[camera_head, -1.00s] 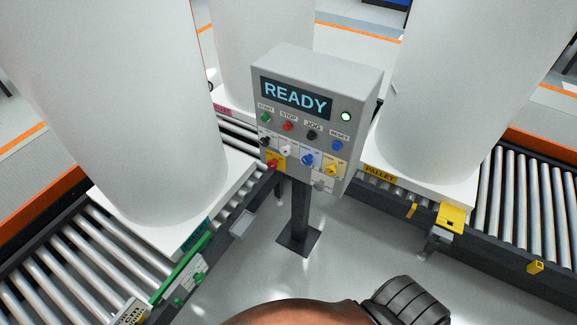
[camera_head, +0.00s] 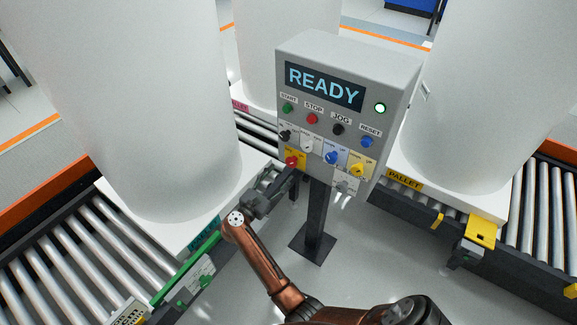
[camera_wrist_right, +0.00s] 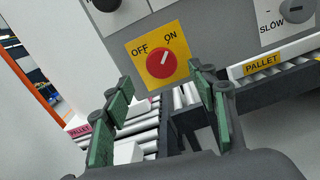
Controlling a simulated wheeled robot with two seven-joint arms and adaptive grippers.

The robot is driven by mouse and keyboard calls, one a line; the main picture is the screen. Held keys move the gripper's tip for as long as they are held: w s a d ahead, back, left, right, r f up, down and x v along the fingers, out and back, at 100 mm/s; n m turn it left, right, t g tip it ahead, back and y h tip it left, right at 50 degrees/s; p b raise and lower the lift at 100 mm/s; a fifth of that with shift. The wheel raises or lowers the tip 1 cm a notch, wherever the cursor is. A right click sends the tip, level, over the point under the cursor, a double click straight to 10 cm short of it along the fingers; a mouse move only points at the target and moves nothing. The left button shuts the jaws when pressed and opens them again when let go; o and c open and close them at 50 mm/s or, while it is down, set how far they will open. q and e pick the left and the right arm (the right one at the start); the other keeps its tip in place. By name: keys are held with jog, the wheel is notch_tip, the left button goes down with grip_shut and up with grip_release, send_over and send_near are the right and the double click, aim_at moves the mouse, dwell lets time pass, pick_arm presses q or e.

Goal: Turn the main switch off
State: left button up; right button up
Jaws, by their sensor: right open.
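The main switch is a red rotary knob (camera_head: 291,162) on a yellow plate, at the lower left of the grey control panel (camera_head: 398,95). In the right wrist view the knob (camera_wrist_right: 161,63) sits between the words OFF and ON, its white mark pointing up and right toward ON. My right gripper (camera_head: 284,183) is just below and in front of the knob in the head view. In the wrist view its green-padded fingers (camera_wrist_right: 160,80) are spread apart, one on each side below the knob, with nothing between them. My left gripper is out of view.
The panel display (camera_head: 324,86) reads READY and a green lamp (camera_head: 380,108) is lit. Large white tanks (camera_head: 150,100) and roller conveyors (camera_head: 85,250) flank the panel post (camera_head: 316,222).

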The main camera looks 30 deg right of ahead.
aim_at(290, 163)
jog(key=shift+m+g, duration=0.3)
jog(key=shift+m, duration=0.3)
jog(key=x, duration=0.6)
jog(key=shift+d+r, duration=0.1)
jog(key=shift+w+d, duration=0.3)
jog(key=shift+d, duration=0.2)
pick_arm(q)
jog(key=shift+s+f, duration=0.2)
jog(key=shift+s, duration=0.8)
pick_arm(e)
jog(key=shift+d, duration=0.1)
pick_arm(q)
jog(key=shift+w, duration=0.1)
pick_arm(e)
jog(key=shift+c, duration=0.4)
jog(key=c, duration=1.1)
